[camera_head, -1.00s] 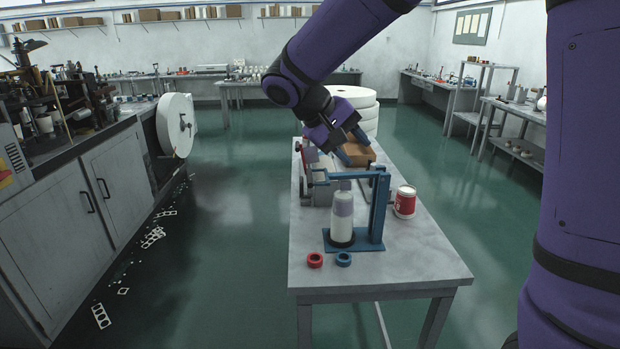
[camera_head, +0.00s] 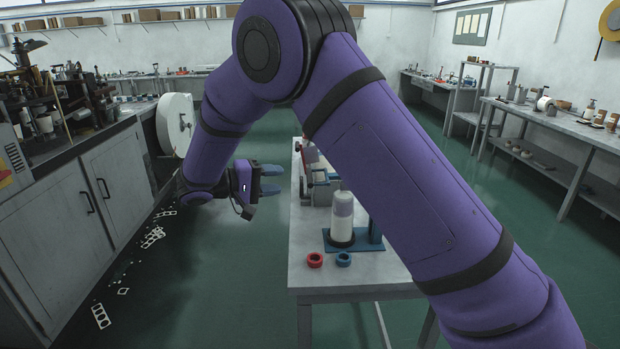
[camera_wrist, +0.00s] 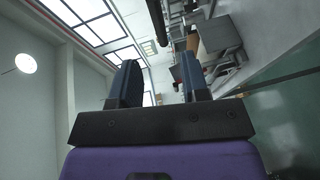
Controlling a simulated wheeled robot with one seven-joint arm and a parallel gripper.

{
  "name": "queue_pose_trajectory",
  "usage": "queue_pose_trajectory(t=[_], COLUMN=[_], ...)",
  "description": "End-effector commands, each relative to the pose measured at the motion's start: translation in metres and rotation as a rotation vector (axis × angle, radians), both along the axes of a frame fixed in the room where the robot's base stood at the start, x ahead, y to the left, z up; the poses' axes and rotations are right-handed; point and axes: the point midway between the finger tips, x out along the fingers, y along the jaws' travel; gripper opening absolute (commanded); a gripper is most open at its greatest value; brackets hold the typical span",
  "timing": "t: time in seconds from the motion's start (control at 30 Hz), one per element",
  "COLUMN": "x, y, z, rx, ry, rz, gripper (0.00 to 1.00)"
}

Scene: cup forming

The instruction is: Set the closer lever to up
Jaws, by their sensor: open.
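The closer is a blue stand (camera_head: 374,246) on the near part of the narrow table, with a pale cylinder (camera_head: 343,221) upright on its base. My arm hides most of its post and top. A thin red upright piece (camera_head: 304,158), which looks like the lever, shows at the left side; its exact set position cannot be told. My gripper (camera_head: 276,179) is open and empty, left of the table and apart from the lever, fingers pointing right. In the wrist view my gripper's fingers (camera_wrist: 158,78) are spread with nothing between them.
A red ring (camera_head: 315,260) and a blue ring (camera_head: 344,259) lie on the table (camera_head: 300,278) near its front edge. A grey cabinet (camera_head: 95,195) stands at the left.

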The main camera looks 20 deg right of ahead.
Motion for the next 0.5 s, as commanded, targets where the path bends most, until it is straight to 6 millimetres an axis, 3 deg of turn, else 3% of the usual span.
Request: queue_pose_trajectory(t=[0.5], x=[0.011], y=[-0.082], z=[-0.012], rx=[0.002], ry=[0.002], rz=[-0.003], gripper=[0.42])
